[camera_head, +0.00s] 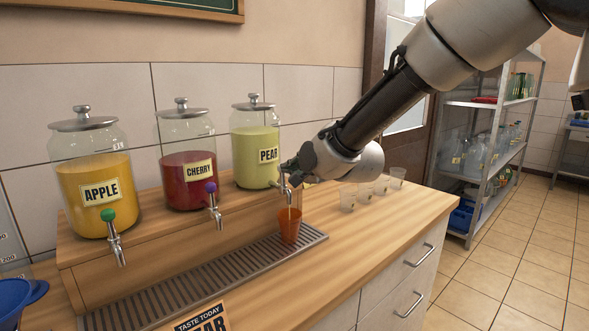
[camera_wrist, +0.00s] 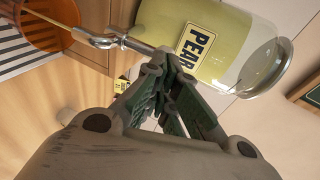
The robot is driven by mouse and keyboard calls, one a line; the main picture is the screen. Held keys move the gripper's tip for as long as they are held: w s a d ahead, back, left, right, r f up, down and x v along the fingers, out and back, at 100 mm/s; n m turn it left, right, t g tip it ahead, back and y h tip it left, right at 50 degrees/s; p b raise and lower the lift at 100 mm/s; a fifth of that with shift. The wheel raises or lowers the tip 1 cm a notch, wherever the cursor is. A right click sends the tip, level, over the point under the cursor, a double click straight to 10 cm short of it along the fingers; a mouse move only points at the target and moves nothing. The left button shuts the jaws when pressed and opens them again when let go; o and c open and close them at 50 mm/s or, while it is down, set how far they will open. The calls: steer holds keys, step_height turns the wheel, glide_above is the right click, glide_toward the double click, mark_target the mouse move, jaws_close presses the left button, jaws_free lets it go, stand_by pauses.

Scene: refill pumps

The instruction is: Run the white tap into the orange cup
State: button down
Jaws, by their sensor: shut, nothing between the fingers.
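The pear jar (camera_head: 255,145) stands at the right end of the row of three, and its metal tap (camera_head: 290,190) points down over the orange cup (camera_head: 289,227). A thin yellowish stream runs from the tap into the cup, clearest in the wrist view, where the tap (camera_wrist: 108,42) and cup (camera_wrist: 48,22) both show. The cup stands upright on the drip tray (camera_head: 316,238). My gripper (camera_head: 288,168) is shut and empty at the top of this tap; its fingertips (camera_wrist: 160,64) are close to it, but I cannot tell if they touch. The tap's knob and its colour are hidden.
The apple jar (camera_head: 96,190) has a green-knobbed tap (camera_head: 111,228); the cherry jar (camera_head: 187,175) has a purple-knobbed one (camera_head: 213,205). Several clear cups (camera_head: 364,194) stand right of the jars. A sign (camera_head: 203,318) stands at the front.

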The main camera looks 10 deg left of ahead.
steer(key=shift+w+a+r, duration=0.15)
steer(key=shift+r, duration=0.05)
steer(key=shift+w+a+r, duration=0.15)
steer(key=shift+w+a, duration=0.35)
steer(key=shift+a, duration=0.05)
steer(key=shift+r, duration=0.1)
stand_by(5.5)
steer(key=shift+r, duration=0.7)
